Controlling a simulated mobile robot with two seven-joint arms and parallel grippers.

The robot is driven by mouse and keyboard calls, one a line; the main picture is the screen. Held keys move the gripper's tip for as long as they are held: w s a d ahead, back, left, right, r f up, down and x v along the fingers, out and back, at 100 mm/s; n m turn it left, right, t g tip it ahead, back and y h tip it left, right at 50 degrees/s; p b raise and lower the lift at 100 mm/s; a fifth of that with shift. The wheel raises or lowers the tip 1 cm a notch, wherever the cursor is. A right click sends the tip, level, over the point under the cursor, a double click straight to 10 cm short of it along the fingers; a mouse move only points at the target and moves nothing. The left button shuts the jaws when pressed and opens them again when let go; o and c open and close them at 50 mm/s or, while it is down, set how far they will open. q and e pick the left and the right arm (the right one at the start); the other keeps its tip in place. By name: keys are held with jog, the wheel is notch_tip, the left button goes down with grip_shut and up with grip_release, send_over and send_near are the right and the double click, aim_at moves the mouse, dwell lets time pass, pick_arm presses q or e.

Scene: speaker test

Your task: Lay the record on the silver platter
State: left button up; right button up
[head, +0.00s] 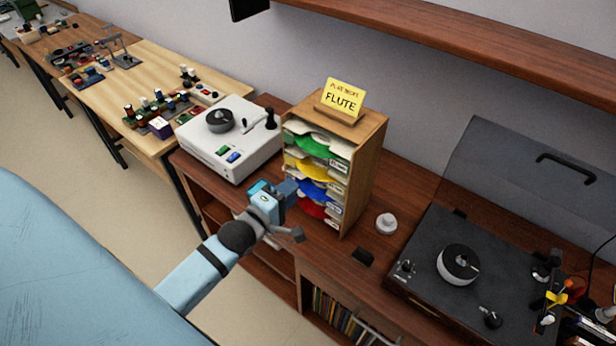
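A wooden rack (363,178) holds several sleeves with coloured discs sticking out: a green record (312,146), a yellow record (305,169), a blue record (312,191) and a red record (311,209). The sleeve labels are too small to read. A black turntable (440,310) at the right has a small round platter with a silver side (458,265), with no record on it. My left gripper (287,208) is in front of the rack's lower slots. Its fingertips are unclear, and I cannot tell whether it touches anything. My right gripper is out of view.
A yellow card (343,97) reading "FLUTE" stands on the rack. A white player (230,140) with a dark platter is left of it. A white knob-like object (386,222) and a small black block (363,256) lie between rack and turntable. The turntable's lid (540,190) is raised.

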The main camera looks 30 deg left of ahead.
aim_at(308, 175)
pick_arm(q)
jog(key=w, duration=0.4)
jog(key=w+b, duration=0.1)
jog(key=w, duration=0.1)
jog(key=shift+d+f, duration=0.2)
jog(key=shift+f, duration=0.05)
jog(key=shift+w+f, duration=0.1)
jog(key=shift+w, duration=0.65)
jog(key=shift+c, duration=0.5)
grip_shut()
